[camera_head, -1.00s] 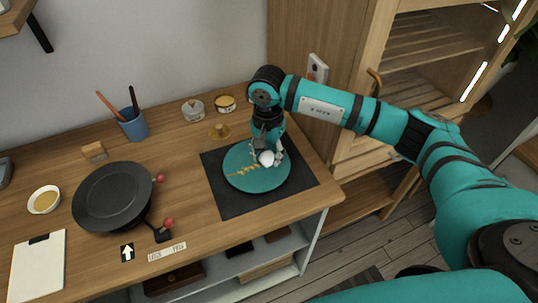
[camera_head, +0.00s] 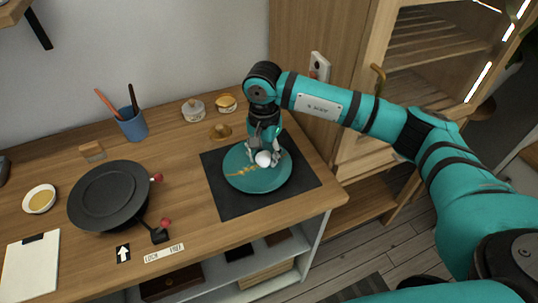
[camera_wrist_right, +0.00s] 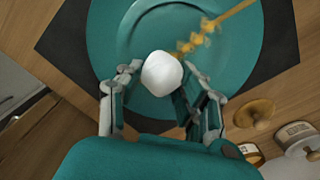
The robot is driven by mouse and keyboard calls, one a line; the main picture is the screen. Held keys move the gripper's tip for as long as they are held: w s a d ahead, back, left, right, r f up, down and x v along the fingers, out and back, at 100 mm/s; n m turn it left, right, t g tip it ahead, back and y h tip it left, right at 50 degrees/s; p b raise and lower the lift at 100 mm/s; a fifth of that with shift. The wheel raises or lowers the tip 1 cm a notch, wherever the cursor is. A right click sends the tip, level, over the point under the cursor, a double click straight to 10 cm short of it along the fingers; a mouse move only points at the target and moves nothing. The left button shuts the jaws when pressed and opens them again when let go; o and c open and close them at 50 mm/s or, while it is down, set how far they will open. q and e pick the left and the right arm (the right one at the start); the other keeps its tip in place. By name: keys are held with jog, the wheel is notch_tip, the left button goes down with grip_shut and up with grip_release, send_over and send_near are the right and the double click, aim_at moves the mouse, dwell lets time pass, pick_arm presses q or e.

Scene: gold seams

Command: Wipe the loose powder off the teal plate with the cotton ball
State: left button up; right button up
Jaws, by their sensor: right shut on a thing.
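The teal plate (camera_head: 262,181) lies on a dark mat (camera_head: 227,205) near the right end of the wooden table. Gold powder (camera_head: 243,171) lies as a streak across the plate's left part. The powder also shows in the right wrist view (camera_wrist_right: 197,38) beside a gold seam (camera_wrist_right: 236,12). My right gripper (camera_head: 263,154) is over the plate, shut on the white cotton ball (camera_head: 263,159). The ball also shows between the fingertips in the right wrist view (camera_wrist_right: 161,73). It is low over the plate; whether it touches cannot be told. My left gripper is not in view.
A blue cup (camera_head: 132,124) with tools stands at the back. A small gold knobbed piece (camera_head: 220,132) and two small jars (camera_head: 193,110) stand behind the mat. A white bowl (camera_head: 40,199) and clipboard (camera_head: 30,268) are at far left.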

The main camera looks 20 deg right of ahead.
aim_at(245, 172)
jog(key=shift+s+a+f, duration=0.2)
jog(key=shift+a, duration=0.4)
jog(key=shift+s+a+f, duration=0.15)
jog(key=shift+s+a, duration=0.05)
jog(key=shift+a, duration=0.4)
jog(key=shift+a+b, duration=0.55)
jog(key=shift+a, duration=0.5)
jog(key=shift+s+a+r, duration=0.1)
jog(key=shift+s+a, duration=0.25)
jog(key=shift+a, duration=0.35)
jog(key=shift+w+r, duration=0.1)
jog(key=shift+r, duration=0.85)
jog(key=shift+d, duration=0.1)
jog(key=shift+r, duration=0.1)
